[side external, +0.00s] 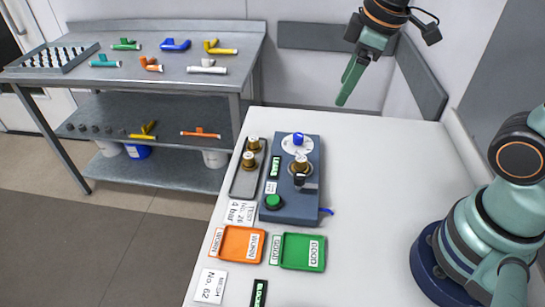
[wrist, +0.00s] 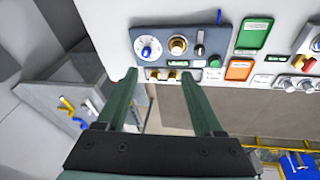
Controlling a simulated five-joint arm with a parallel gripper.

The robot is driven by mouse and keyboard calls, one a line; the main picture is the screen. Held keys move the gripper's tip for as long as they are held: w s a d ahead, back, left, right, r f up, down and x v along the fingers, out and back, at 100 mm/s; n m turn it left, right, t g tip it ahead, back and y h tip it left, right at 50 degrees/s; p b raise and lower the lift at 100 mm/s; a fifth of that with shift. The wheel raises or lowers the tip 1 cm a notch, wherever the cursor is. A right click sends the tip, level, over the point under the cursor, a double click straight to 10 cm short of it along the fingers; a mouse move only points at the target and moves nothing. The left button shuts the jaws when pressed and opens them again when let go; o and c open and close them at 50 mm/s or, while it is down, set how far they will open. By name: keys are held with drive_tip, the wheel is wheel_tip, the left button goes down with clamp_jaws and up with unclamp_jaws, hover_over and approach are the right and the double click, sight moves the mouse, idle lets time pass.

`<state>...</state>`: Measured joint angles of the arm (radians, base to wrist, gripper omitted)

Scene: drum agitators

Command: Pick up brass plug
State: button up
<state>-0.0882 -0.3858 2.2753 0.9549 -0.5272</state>
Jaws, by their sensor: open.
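Several brass plugs are in view. One brass plug (side external: 300,165) stands upright on the blue-grey test box (side external: 318,150); it also shows in the wrist view (wrist: 178,45). Two more, a rear plug (side external: 253,143) and a front plug (side external: 249,160), stand in the narrow grey tray (side external: 237,187) left of the box. My gripper (side external: 349,92) is high above the far part of the table, apart from all plugs. In the wrist view my gripper (wrist: 160,75) has its two fingers wide apart with nothing held between them.
The box carries a blue knob (side external: 298,138) on a white dial, a green button (side external: 273,202) and a dark bracket. An orange tray (side external: 224,258) and a green tray (side external: 290,264) lie in front. The white table (side external: 370,190) is clear to the right. A metal bench (side external: 130,80) holds coloured pipe pieces.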

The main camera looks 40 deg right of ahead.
drive_tip(key=w+a+f+n+g, duration=0.3)
drive_tip(key=w+a+f+n, duration=0.25)
drive_tip(key=n, duration=0.55)
hover_over(301, 158)
wheel_tip(301, 158, down, 8)
drive_tip(key=shift+a+f, duration=0.15)
drive_tip(key=shift+f, duration=2.55)
clamp_jaws()
